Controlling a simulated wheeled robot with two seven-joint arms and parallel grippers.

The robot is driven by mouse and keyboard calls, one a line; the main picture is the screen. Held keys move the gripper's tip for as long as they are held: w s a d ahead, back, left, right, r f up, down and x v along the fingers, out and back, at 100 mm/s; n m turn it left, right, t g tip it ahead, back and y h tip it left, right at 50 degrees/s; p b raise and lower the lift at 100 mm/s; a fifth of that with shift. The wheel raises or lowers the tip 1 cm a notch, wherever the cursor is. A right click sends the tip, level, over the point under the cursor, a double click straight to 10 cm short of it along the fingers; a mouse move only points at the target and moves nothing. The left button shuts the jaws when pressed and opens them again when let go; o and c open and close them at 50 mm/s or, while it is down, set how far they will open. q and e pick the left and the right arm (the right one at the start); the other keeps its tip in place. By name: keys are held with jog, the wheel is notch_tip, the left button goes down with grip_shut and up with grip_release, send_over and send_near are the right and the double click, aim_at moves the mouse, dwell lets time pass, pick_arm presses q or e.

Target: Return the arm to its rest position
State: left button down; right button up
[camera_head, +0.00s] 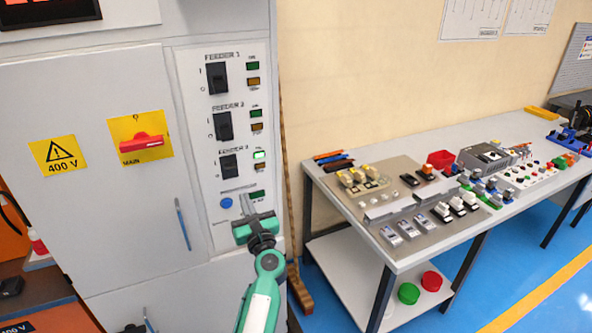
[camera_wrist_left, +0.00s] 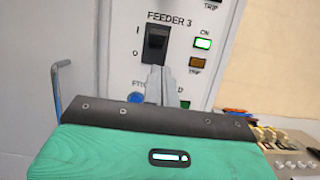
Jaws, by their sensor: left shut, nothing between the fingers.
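My left gripper (camera_head: 249,201) is in front of the lower part of the feeder panel in the head view, just below the Feeder 3 switch (camera_head: 229,166). Its fingers (camera_wrist_left: 159,82) are shut and empty in the left wrist view, pointing at the panel under the black Feeder 3 switch (camera_wrist_left: 155,43). I cannot tell whether the fingertips touch the panel. The green ON lamp (camera_wrist_left: 203,43) of Feeder 3 is lit. The Feeder 1 switch (camera_head: 217,78) and Feeder 2 switch (camera_head: 223,126) are above, with dark lamps. My right gripper is not in view.
The grey cabinet (camera_head: 120,220) carries a red main switch (camera_head: 141,143) and a door handle (camera_head: 183,224). A broom (camera_head: 299,287) leans beside it.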

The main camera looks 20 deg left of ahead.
pick_arm(q)
jog(key=w+d+f+m+t+h, duration=0.15)
jog(key=d+f+m+h, duration=0.35)
jog(key=f+m, duration=0.6)
jog(key=d+f+m+t+h, duration=0.2)
jog(key=d+f+m+h, duration=0.5)
jog(key=f, duration=0.5)
jog(key=s+d+f+m+g+h, duration=0.25)
jog(key=s+f+m, duration=0.35)
jog(key=f, duration=0.5)
jog(key=s+d+f+m+g+h, duration=0.1)
jog(key=s+d+f+m+g, duration=0.2)
jog(key=f+m, duration=0.6)
jog(key=s+f+m+g+h, duration=0.1)
jog(key=s+f+m+g, duration=0.35)
jog(key=s+f, duration=0.95)
jog(key=s+f+m+g+h, duration=0.1)
jog(key=s+f+m+g, duration=0.2)
jog(key=s+f+m, duration=1)
jog(key=s+a+n+g+y, duration=0.1)
jog(key=s+a+n+g, duration=0.1)
jog(key=s, duration=1.6)
jog(key=shift+s+a+g, duration=0.4)
jog(key=shift+a+g, duration=0.2)
jog(key=shift+g, duration=0.15)
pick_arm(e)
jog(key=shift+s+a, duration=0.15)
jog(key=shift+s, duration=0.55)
